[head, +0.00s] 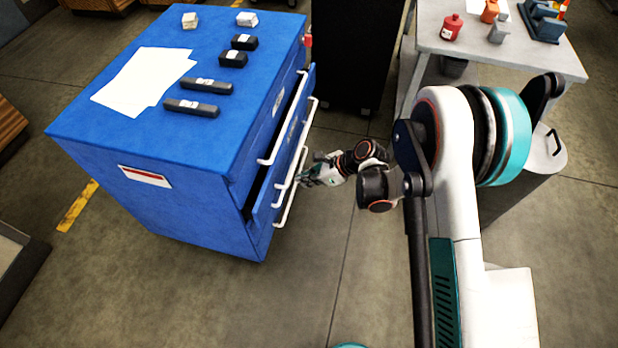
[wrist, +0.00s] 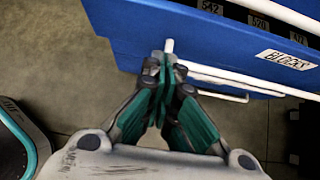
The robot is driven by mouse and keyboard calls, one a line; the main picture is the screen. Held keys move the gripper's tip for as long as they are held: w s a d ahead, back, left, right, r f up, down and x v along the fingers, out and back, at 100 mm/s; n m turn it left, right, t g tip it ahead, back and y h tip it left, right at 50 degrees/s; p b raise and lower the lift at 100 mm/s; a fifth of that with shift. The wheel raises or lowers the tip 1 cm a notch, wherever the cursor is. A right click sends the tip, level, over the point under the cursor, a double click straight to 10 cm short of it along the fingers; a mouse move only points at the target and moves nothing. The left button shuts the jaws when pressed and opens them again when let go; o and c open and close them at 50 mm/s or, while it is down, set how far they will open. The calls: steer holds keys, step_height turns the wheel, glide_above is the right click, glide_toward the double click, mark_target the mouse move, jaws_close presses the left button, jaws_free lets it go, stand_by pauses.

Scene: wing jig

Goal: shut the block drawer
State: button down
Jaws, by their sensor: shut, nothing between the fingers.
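The block drawer (head: 264,206) stands partly pulled out of the blue cabinet (head: 190,205), with a dark gap behind its front. In the wrist view its blue front bears a white "BLOCKS" label (wrist: 287,58), and numbered slots show inside. A white bar handle (wrist: 225,76) runs along the front. My gripper (head: 304,178) is at the drawer side of the cabinet, close to the handles. In the wrist view my gripper (wrist: 166,62) has its fingertips together and empty, by the handle's near end. I cannot tell whether they touch it.
Papers (head: 143,80) and several small dark blocks (head: 198,108) lie on the cabinet top. A black cabinet (head: 352,50) stands behind. The floor before the drawers is clear.

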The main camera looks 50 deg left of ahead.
mark_target(267, 177)
steer(key=shift+s+a+f+b, duration=0.55)
steer(key=shift+s+a+f, duration=0.15)
steer(key=shift+a, duration=0.4)
steer(key=shift+s+a+f+b, duration=0.5)
steer(key=shift+s+a+f, duration=0.15)
steer(key=shift+a, duration=0.5)
steer(key=shift+s+a+f+b, duration=0.6)
steer(key=shift+s+a, duration=0.1)
steer(key=shift+a, duration=0.4)
steer(key=s+a, duration=0.2)
steer(key=a, duration=0.2)
steer(key=shift+s+a, duration=0.2)
steer(key=shift+s, duration=0.2)
steer(key=shift+r, duration=0.1)
